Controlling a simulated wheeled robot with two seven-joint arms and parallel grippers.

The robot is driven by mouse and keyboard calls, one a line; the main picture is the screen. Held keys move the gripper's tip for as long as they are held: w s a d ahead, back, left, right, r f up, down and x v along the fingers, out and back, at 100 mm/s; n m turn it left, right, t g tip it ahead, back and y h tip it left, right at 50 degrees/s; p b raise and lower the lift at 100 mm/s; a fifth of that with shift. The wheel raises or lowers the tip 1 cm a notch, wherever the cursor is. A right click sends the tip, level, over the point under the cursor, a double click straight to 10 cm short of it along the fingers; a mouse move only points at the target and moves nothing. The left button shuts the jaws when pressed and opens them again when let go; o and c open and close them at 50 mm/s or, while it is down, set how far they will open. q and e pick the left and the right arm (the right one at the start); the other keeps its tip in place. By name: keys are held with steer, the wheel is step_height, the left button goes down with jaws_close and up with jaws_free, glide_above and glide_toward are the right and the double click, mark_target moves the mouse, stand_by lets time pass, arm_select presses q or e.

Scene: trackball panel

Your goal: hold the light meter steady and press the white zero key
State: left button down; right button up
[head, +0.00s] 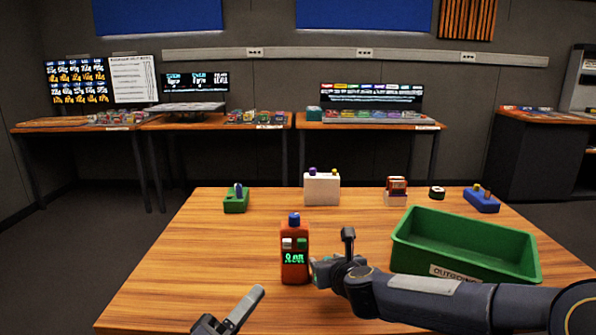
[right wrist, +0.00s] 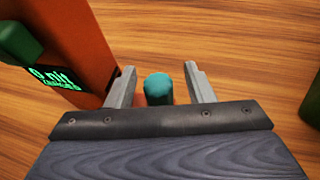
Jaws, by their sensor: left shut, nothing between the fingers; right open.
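The light meter (head: 295,262) is an orange-red upright box with a blue top and a lit green display on the table. The white zero key (head: 287,243) sits above the display, left of a green key (head: 302,243). My right gripper (head: 330,259) is open at the meter's right side. In the right wrist view the meter (right wrist: 85,40) is beside the left finger; I cannot tell whether they touch. A teal round piece (right wrist: 158,88) shows between the open fingers (right wrist: 160,72). My left gripper (head: 257,291) is shut and empty, in front and left of the meter.
A green outgoing tray (head: 465,264) stands right, behind my right forearm. Along the table's back are a green block (head: 236,205), a white box (head: 322,190), a red-and-white item (head: 396,190), a small dark item (head: 437,192) and a blue block (head: 482,203). The table's left side is clear.

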steer(key=v, duration=1.1)
steer(key=shift+f, duration=0.1)
steer(key=o, duration=0.3)
steer(key=shift+p+v, duration=0.85)
steer(key=shift+v, duration=2.15)
